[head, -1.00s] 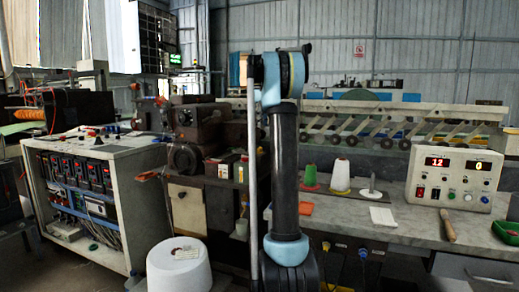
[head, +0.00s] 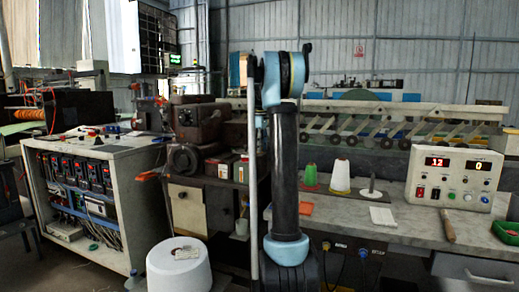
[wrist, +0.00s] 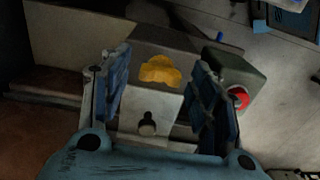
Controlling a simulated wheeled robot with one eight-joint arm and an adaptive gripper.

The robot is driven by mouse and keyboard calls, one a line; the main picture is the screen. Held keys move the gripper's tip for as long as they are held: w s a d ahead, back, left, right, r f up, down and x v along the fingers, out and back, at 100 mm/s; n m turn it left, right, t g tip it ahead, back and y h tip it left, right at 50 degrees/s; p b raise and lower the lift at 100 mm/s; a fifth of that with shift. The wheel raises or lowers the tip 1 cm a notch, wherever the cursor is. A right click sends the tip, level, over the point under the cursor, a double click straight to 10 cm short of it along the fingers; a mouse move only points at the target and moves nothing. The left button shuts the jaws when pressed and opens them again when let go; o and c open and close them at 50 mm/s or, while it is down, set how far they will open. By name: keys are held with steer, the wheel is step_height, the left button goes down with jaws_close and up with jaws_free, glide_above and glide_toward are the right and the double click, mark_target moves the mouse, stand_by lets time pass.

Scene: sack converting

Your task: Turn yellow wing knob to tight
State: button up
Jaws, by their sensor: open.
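In the wrist view the yellow wing knob (wrist: 160,71) sits on a grey metal block (wrist: 150,103). Its lobed shape shows between my two fingers and ahead of them. My gripper (wrist: 162,78) is open, one blue finger to the left of the knob and one to the right, with a gap on each side. I cannot tell how far the fingers stand above the knob. In the head view my arm rises in the middle; the gripper and the knob cannot be made out there.
In the wrist view a dark box with a red button (wrist: 238,98) is close beside the right finger. A black knob (wrist: 147,123) is on the block, nearer to me. In the head view a marble bench (head: 400,220) holds thread cones and a control box (head: 455,178).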

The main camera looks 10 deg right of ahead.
steer(key=shift+c, duration=0.3)
steer(key=c, duration=1)
steer(key=shift+m, duration=0.4)
steer(key=m, duration=1.3)
steer(key=shift+m, duration=2)
